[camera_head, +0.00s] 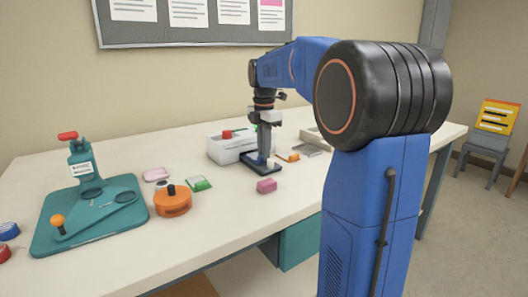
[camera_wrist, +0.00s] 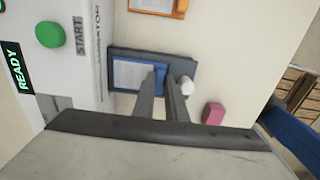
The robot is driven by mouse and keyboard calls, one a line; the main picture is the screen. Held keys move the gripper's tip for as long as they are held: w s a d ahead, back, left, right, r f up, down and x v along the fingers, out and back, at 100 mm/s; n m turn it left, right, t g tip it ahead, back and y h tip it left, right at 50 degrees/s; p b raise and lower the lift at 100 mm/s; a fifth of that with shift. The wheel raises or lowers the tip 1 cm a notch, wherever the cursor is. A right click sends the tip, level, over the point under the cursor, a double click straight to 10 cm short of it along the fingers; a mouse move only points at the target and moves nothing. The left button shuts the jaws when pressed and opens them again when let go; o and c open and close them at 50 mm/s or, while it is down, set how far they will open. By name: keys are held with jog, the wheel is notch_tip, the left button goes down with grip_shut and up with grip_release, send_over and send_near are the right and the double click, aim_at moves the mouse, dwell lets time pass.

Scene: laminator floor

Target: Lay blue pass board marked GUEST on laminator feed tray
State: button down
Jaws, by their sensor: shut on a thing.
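The blue pass board (camera_wrist: 134,89) has a pale printed face and a blue edge in the wrist view; its word is too small to read. My gripper (camera_wrist: 162,76) is shut on its right end, and its fingers cover part of it. The board lies within the outline of the dark feed tray (camera_wrist: 118,52); I cannot tell whether it touches the tray. In the head view my gripper (camera_head: 262,160) points down over the dark tray (camera_head: 247,159), in front of the white laminator (camera_head: 226,149). The laminator's green START button (camera_wrist: 50,34) and READY display (camera_wrist: 18,68) show in the wrist view.
A pink block (camera_head: 266,186) sits near the tray, towards the table's front edge. An orange-framed board (camera_head: 288,156) lies to the right. A round orange object (camera_head: 172,201), a green board (camera_head: 198,184) and a teal base (camera_head: 60,238) stand left. The front middle of the table is clear.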

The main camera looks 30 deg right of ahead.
jog(key=shift+f, duration=0.1)
jog(key=c, duration=1.8)
grip_release()
notch_tip(320, 180, up, 12)
jog(key=shift+s, duration=0.1)
